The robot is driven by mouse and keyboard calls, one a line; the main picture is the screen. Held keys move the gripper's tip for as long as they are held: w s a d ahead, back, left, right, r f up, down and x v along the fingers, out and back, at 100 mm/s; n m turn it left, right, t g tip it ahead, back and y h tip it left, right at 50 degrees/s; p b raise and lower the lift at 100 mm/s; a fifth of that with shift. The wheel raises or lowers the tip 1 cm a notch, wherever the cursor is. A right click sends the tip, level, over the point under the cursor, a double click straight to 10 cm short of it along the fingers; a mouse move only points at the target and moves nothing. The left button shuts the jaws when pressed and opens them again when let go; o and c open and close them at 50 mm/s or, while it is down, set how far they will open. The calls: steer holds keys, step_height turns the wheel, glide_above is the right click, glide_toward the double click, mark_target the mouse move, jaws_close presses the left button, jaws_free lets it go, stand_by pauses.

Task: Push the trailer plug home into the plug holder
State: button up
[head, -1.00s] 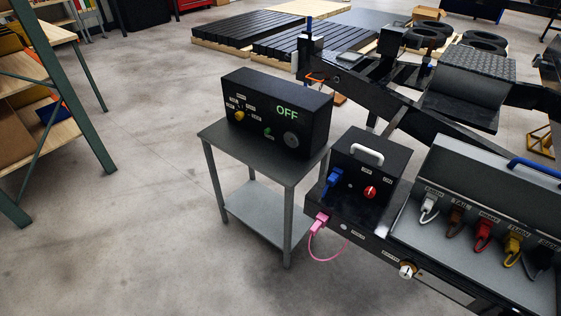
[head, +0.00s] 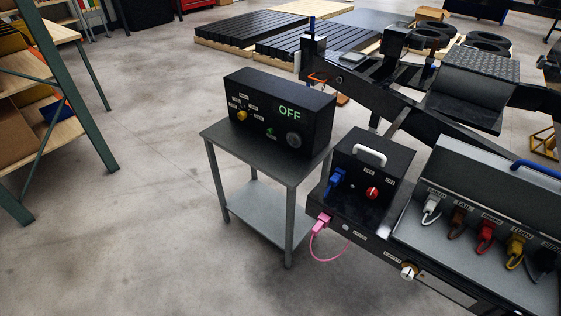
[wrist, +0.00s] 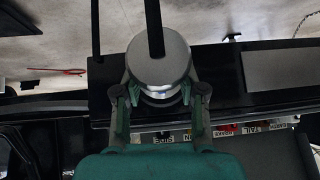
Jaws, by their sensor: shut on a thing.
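In the wrist view a round grey plug (wrist: 172,66) with a thick black cable (wrist: 152,20) is between the fingers of my gripper (wrist: 160,93). My gripper is shut on it, one finger on each side. The plug is in front of a long black beam (wrist: 232,75). The plug holder cannot be made out; the plug and fingers cover what is behind them, so I cannot tell whether the plug touches it. My gripper does not show in the head view.
In the head view, a black box reading OFF (head: 279,110) stands on a grey table (head: 225,133). Right of it are a black box with a white handle (head: 370,155), a pink plug (head: 318,222) and a panel of coloured plugs (head: 420,232). Open floor (head: 130,240) lies left.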

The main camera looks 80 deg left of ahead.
steer(key=shift+w+a, duration=0.3)
steer(key=shift+w, duration=0.05)
stand_by(0.3)
steer(key=o, duration=1.3)
steer(key=v, duration=1.2)
